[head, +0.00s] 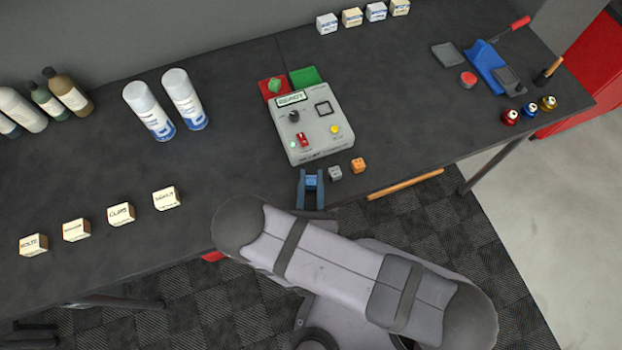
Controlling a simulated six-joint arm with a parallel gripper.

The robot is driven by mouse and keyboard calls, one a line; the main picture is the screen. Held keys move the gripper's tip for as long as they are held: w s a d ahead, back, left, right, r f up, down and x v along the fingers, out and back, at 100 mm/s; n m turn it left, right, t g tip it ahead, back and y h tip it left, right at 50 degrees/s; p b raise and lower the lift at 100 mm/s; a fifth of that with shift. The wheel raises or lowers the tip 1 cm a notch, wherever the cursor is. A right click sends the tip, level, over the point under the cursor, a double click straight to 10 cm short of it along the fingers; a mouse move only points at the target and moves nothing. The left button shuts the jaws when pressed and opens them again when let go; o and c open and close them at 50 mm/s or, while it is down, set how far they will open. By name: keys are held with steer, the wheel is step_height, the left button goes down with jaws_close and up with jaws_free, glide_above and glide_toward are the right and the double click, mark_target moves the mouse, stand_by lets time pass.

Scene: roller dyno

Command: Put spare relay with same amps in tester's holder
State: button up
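The grey tester (310,130) stands mid-bench with a lit display, a dark knob, a red switch and a yellow button. A dark square outline on its top right, seemingly the holder (323,108), looks empty. A blue relay (312,182), a grey relay (335,173) and an orange relay (358,165) stand in a row near the bench's front edge. Their amp markings are too small to read. My gripper (311,188) has its two fingers on either side of the blue relay; whether they touch it is unclear. A green relay (274,85) lies on a red pad (264,92) behind the tester.
An empty green pad (306,76) lies beside the red one. Two spray cans (167,105) and several bottles stand left. Small labelled boxes (120,214) line the front left. Blue tool (486,65) at right.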

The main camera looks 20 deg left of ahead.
mark_target(310, 186)
steer(key=shift+o, duration=1.1)
steer(key=shift+p+v, duration=0.4)
steer(key=shift+v, duration=2.6)
steer(key=shift+s+d+r, duration=0.1)
steer(key=shift+s+d, duration=0.1)
steer(key=shift+s, duration=0.4)
steer(key=shift+o, duration=0.5)
